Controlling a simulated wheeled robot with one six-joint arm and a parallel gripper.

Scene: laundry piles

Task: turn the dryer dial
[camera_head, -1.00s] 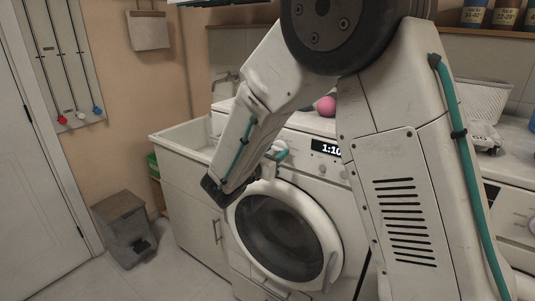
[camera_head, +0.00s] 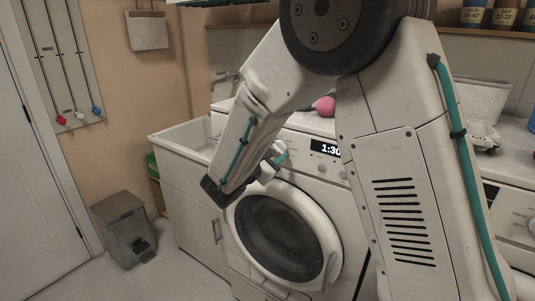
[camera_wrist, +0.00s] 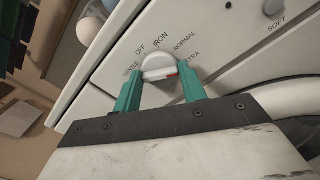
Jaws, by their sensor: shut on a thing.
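The dryer dial (camera_wrist: 158,65) is a white round knob with a raised grip bar and a red mark, seen in the wrist view. Labels around it include OFF, IRON, NORMAL and EXTRA. The red mark points toward EXTRA. The teal fingers of my gripper (camera_wrist: 159,72) are shut on the dial, one on each side of it. In the head view my gripper (camera_head: 279,158) is at the front panel of the white dryer (camera_head: 300,173), where the dial is hard to make out. The dryer's display (camera_head: 325,148) reads 1:30.
The dryer's round door (camera_head: 281,234) is closed below the panel. A pink ball (camera_head: 325,106) lies on top. A sink cabinet (camera_head: 185,195) and grey bin (camera_head: 124,228) stand left.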

